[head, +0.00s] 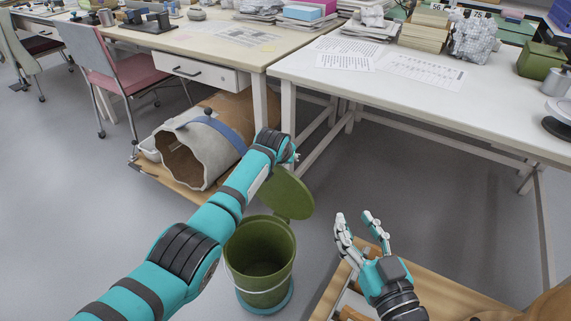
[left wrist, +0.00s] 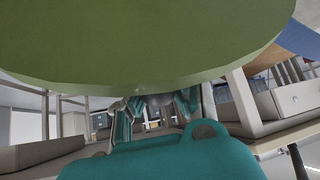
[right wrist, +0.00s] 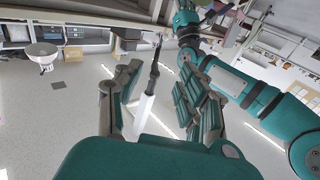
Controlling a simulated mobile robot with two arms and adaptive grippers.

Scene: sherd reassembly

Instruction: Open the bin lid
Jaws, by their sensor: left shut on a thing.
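The dark green bin (head: 262,262) stands on the floor in the head view, with its mouth uncovered and its inside empty. Its round green lid (head: 290,197) is raised and tilted at the far side of the rim. My left gripper (head: 290,156) is at the lid's upper edge, shut on it, with its fingers mostly hidden in the head view. In the left wrist view the lid (left wrist: 150,40) fills the top, with the fingers (left wrist: 157,106) at its edge. My right gripper (head: 357,222) is open and empty, to the right of the bin.
A large beige vessel (head: 200,152) lies on a low wooden platform behind my left arm. A white table (head: 430,105) with papers stands at the right, and a desk (head: 205,42) at the back left. A wooden surface (head: 440,285) is below my right gripper. Grey floor is clear at the left.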

